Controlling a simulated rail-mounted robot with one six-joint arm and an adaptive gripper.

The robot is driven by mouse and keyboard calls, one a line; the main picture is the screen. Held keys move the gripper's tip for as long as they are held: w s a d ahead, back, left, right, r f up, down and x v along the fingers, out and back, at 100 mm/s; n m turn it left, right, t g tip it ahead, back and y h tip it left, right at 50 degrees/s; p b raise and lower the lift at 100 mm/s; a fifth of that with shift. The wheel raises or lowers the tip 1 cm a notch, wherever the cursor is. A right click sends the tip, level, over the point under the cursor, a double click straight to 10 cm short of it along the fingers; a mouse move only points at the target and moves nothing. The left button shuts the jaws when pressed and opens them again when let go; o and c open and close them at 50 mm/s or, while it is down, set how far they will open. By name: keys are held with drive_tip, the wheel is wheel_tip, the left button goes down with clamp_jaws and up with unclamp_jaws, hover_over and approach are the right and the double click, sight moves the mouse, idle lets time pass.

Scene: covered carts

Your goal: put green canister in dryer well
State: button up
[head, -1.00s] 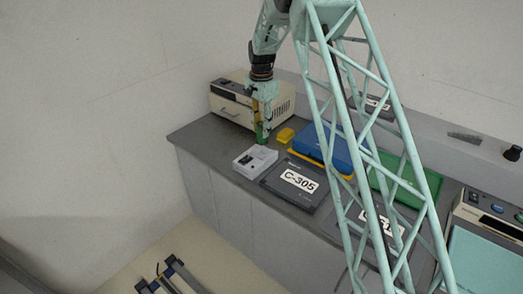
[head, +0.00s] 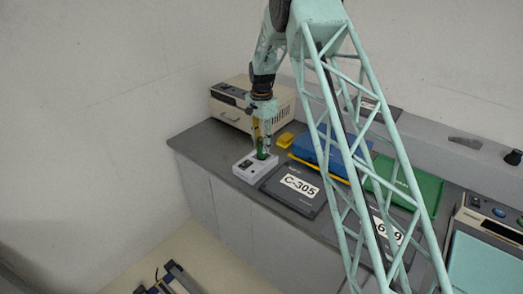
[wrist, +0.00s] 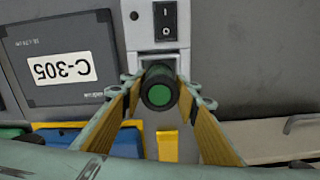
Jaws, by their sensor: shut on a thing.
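The green canister (head: 262,151) is upright between the fingers of my gripper (head: 262,146), which is shut on it. In the wrist view I look down on its dark-rimmed green end (wrist: 158,92), with a finger of my gripper (wrist: 160,80) on each side. The dryer is taken to be the small white box (head: 246,170) on the bench; its black rocker switch shows on its panel in the wrist view (wrist: 141,28). The canister is over the box's far end. The well is hidden, and I cannot tell whether the canister's bottom is inside it.
A dark C-305 case (head: 292,190) lies close right of the white box. A yellow block (head: 286,140) and a blue case (head: 318,150) are behind. A beige machine (head: 238,115) stands at the back left. Bare bench (head: 205,148) shows on the left.

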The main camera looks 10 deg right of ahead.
sight(261, 150)
drive_tip(key=shift+f, duration=1.45)
drive_tip(key=shift+f, duration=0.1)
drive_tip(key=o, duration=0.9)
wheel_tip(261, 150, up, 12)
drive_tip(key=shift+f+p, duration=0.25)
drive_tip(key=shift+p, duration=0.15)
drive_tip(key=shift+r, duration=0.35)
